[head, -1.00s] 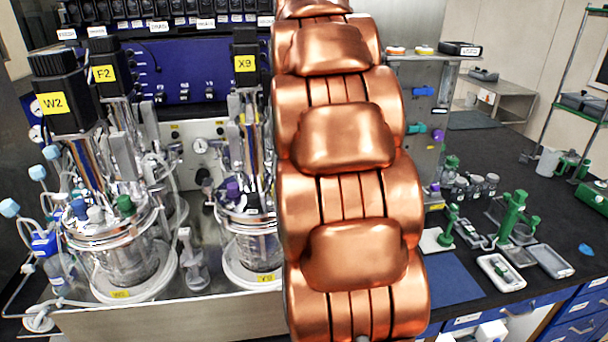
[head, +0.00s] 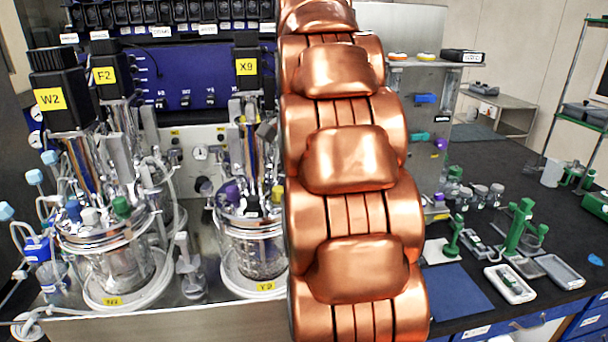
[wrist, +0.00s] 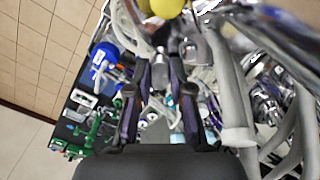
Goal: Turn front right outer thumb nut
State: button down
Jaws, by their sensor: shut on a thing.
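In the wrist view my gripper (wrist: 162,72) has its two dark fingers on either side of a small shiny metal piece, which looks like the thumb nut (wrist: 158,76). The fingers are shut on it; its exact shape is blurred. A yellow rounded part (wrist: 165,7) is just beyond the fingertips. In the head view the right front vessel (head: 252,252), below the motor labelled X9 (head: 247,66), stands on its white base. My copper arm covers its right side, so the gripper and the nut are hidden there.
Pale tubing (wrist: 228,85) runs close along the right of my gripper in the wrist view. In the head view the left vessels (head: 110,262) carry tubes and capped ports. A dark bench (head: 560,230) on the right holds green stands and trays. A blue mat (head: 455,290) lies there, clear.

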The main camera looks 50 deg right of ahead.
dwell(0.3)
jog(key=c, duration=1)
grip_release()
jog(key=shift+c, duration=0.2)
